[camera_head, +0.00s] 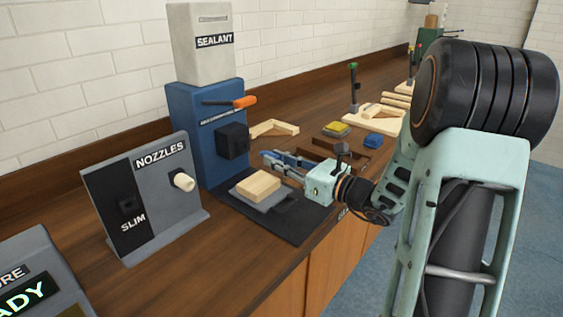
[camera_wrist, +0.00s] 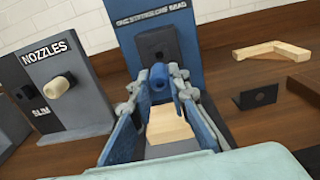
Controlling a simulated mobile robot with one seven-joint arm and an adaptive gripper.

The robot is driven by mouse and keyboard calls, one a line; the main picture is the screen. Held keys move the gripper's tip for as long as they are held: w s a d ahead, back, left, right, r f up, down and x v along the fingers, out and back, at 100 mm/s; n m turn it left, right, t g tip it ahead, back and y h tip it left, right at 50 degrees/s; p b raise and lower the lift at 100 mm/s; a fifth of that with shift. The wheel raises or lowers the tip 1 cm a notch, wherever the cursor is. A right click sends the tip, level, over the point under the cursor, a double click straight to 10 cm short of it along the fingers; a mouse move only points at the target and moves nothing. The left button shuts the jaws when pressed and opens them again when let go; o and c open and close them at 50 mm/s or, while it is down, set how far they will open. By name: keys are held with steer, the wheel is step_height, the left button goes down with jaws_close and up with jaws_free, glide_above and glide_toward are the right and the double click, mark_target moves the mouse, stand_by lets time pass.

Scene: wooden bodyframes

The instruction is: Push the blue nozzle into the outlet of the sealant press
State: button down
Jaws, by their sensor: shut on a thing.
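The sealant press (camera_head: 210,120) is a blue column with a pale SEALANT box on top and an orange lever. Its black outlet block (camera_head: 233,141) faces my gripper and also shows in the wrist view (camera_wrist: 158,44). My gripper (camera_head: 268,160) reaches in from the right. In the wrist view its fingertips (camera_wrist: 160,78) are shut on the blue nozzle (camera_wrist: 158,74), which appears in line with the lower part of the outlet block. Whether the nozzle touches the outlet I cannot tell. In the head view the fingers make the nozzle hard to pick out.
A wooden block (camera_head: 258,186) lies on the grey plate below my gripper. The NOZZLES rack (camera_head: 108,208) stands left, with a cream nozzle (camera_head: 184,181) on it. Wooden frame pieces (camera_head: 274,128), a yellow block (camera_head: 337,129) and a blue block (camera_head: 373,139) lie beyond.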

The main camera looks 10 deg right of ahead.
mark_target(264, 152)
steer(key=shift+x, duration=2.25)
steer(key=shift+b+x, duration=0.45)
steer(key=shift+x, duration=0.9)
steer(key=c, duration=1.8)
jaws_free()
steer(key=shift+o, duration=0.2)
steer(key=v, duration=1.2)
steer(key=shift+a, duration=0.1)
